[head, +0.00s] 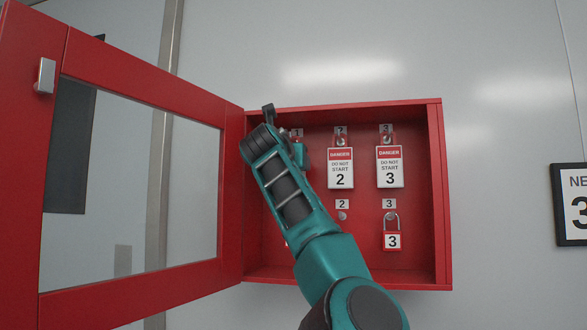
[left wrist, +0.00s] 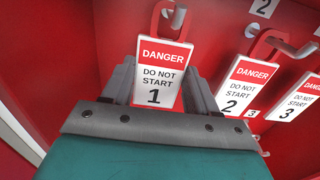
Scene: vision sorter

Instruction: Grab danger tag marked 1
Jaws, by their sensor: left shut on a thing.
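The danger tag marked 1 (left wrist: 160,78) is white with a red top band and hangs by its red loop at a metal hook in the left wrist view. My left gripper (left wrist: 158,92) is shut on this tag, with one dark finger at each side of it. In the head view my teal left arm reaches up into the cabinet and hides most of tag 1. Danger tag 2 (head: 340,168) and danger tag 3 (head: 390,167) hang to its right; they also show in the left wrist view. My right gripper is not in view.
The red cabinet (head: 439,200) is on a grey wall, its windowed door (head: 130,85) swung open to the left. A red padlock marked 3 (head: 392,241) hangs below tag 3. An empty peg (head: 342,216) is below tag 2. A framed sign (head: 572,205) is at the far right.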

